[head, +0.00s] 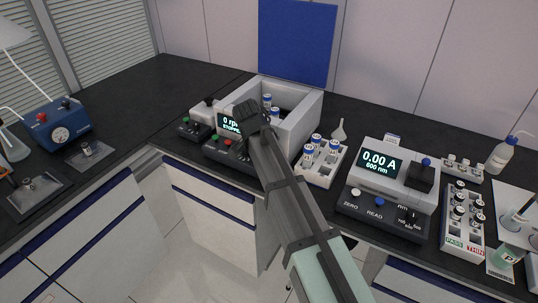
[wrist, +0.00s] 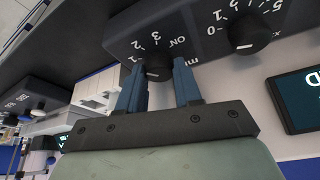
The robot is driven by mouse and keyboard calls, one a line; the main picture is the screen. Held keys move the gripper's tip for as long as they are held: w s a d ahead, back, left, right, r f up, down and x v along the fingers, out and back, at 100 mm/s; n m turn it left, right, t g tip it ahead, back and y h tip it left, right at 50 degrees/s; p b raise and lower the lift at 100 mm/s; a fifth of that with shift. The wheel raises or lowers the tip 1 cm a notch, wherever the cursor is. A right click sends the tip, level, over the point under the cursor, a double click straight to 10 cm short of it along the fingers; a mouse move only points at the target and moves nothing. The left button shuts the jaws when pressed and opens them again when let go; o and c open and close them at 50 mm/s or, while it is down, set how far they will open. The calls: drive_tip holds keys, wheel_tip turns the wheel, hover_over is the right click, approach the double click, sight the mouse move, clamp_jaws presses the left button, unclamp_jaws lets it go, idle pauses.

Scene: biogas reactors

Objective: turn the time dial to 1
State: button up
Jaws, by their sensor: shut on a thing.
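The time dial (wrist: 157,70) is a dark round knob on a dark sloped panel in the wrist view. White marks 1, 2, 3, ON and "min" are printed around it. My gripper (wrist: 158,88) has its two blue fingers on either side of the knob and is shut on it. I cannot make out the knob's pointer. In the head view the dial and fingertips are hidden behind my arm, at the machine (head: 225,150) whose display reads "0 rpm STOPPED".
A second knob (wrist: 250,36) with a white pointer line and a number scale sits close by on the same panel. A white vial rack (head: 321,165) and a photometer (head: 390,185) reading 0.00 A stand to the right. A blue stirrer (head: 58,128) stands at the left.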

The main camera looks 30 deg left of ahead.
drive_tip(key=shift+d+n+y, duration=0.1)
drive_tip(key=shift+n+y, duration=0.4)
drive_tip(key=shift+n, duration=0.85)
drive_tip(key=shift+n+y, duration=0.5)
drive_tip(key=shift+n, duration=1.15)
drive_tip(key=o, duration=1)
drive_tip(key=shift+o, duration=0.2)
drive_tip(key=shift+r, duration=0.1)
drive_tip(key=v, duration=1.3)
drive_tip(key=shift+s+d+r, duration=0.15)
drive_tip(key=shift+s+r, duration=0.05)
drive_tip(key=shift+r, duration=0.05)
